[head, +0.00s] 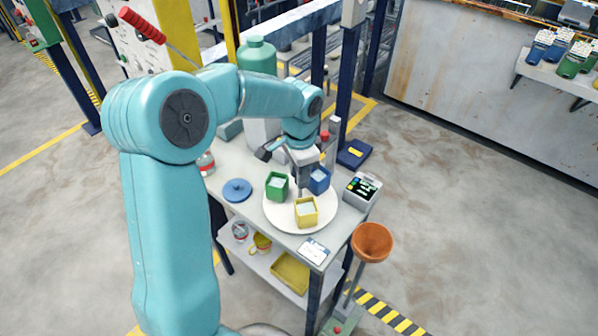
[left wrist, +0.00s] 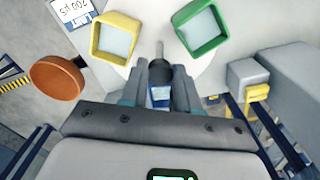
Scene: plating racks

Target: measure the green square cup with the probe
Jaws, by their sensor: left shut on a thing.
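The green square cup (head: 274,193) stands on the white round plate (head: 278,222), left of my left gripper (head: 305,168). It shows at the upper right of the left wrist view (left wrist: 214,39). A yellow square cup (head: 306,220) stands at the plate's front and a blue square cup (head: 321,185) at its right. My left gripper is shut on the dark probe (left wrist: 159,73), whose thin tip points down over the plate among the cups. The tip is apart from the green cup in the left wrist view. My right gripper is not in view.
A blue lid (head: 237,190) lies left of the plate. A green bottle (head: 257,56) stands behind.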

